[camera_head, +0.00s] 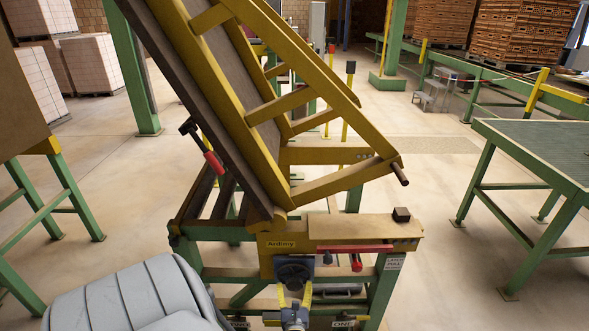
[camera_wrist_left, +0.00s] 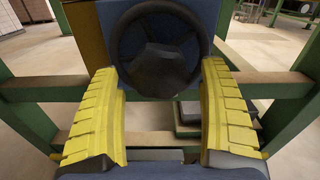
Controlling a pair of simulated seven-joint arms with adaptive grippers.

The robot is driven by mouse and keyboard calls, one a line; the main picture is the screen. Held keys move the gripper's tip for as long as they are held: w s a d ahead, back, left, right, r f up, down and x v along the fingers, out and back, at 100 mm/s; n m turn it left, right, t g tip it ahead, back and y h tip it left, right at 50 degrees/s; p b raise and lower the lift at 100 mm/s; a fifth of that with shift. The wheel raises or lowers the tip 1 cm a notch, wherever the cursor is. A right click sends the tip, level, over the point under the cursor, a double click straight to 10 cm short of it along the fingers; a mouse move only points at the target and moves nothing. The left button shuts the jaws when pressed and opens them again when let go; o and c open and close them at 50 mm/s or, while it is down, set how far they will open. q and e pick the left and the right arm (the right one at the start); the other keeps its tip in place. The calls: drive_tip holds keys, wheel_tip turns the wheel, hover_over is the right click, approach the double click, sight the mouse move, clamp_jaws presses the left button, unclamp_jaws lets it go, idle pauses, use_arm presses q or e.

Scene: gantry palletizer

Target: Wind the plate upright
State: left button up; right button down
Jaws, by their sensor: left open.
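The plate (camera_head: 205,110) is a long dark brown panel with a yellow frame, tilted with its upper end leaning left and running out of the head view. Its foot rests at a green and yellow stand (camera_head: 285,243). A dark handwheel (camera_head: 293,271) sits on the stand's front, below the label. In the left wrist view the handwheel (camera_wrist_left: 160,62) fills the top middle. My left gripper (camera_head: 294,289) is open, its yellow fingers apart and pointing at the wheel, one to each side of its lower part. I cannot tell whether they touch it. My right gripper is out of view.
Red-handled levers (camera_head: 355,262) sit right of the handwheel. Green stand legs and rails flank my left gripper. A green-legged roller table (camera_head: 545,145) stands at the right, a tan and green structure (camera_head: 20,95) at the left. Open floor lies between them.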

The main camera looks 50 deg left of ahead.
use_arm(q)
drive_tip(key=shift+x, duration=0.8)
drive_tip(key=c, duration=1.2)
